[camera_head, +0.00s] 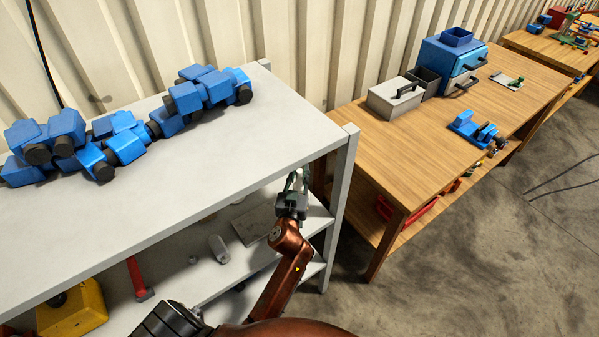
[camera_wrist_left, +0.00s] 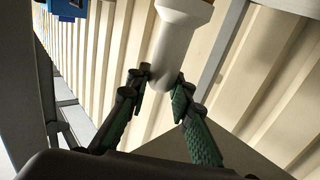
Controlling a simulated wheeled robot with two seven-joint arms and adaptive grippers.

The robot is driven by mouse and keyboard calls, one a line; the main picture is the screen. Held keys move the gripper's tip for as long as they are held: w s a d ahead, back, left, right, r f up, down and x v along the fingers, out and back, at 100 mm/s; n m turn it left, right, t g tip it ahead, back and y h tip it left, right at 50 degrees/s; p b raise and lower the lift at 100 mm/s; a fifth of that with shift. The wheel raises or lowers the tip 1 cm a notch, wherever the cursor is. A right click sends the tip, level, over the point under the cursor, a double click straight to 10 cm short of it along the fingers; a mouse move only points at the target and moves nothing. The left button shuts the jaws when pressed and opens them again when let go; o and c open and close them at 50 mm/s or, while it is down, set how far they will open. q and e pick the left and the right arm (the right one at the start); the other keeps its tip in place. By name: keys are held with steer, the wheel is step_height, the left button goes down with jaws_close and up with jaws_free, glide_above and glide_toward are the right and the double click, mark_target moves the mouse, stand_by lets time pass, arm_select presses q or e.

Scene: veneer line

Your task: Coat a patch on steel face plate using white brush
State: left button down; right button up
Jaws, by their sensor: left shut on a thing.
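My left gripper (camera_head: 296,180) is beside the right end post of the grey shelf unit, above its lower shelf. In the left wrist view its green-padded fingers (camera_wrist_left: 162,95) are shut on a smooth white, rounded piece (camera_wrist_left: 176,40), which looks like the white brush's handle. A brown bit shows at its top edge; the bristles are not in view. A flat grey plate (camera_head: 254,224) lies on the lower shelf, left of the gripper. I cannot tell whether it is the steel face plate. My right gripper is not in view.
The grey shelf unit (camera_head: 200,215) carries blue, dark-ended parts (camera_head: 125,145) on top. A pale cylinder (camera_head: 219,249) and a yellow box (camera_head: 72,312) are below. A wooden workbench (camera_head: 400,150) with blue and grey boxes stands right. Open floor lies at lower right.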

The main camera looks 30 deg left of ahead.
arm_select(q)
steer(key=shift+r+p, duration=2.55)
steer(key=shift+r, duration=0.7)
steer(key=shift+s+f, duration=0.1)
steer(key=shift+f, duration=0.05)
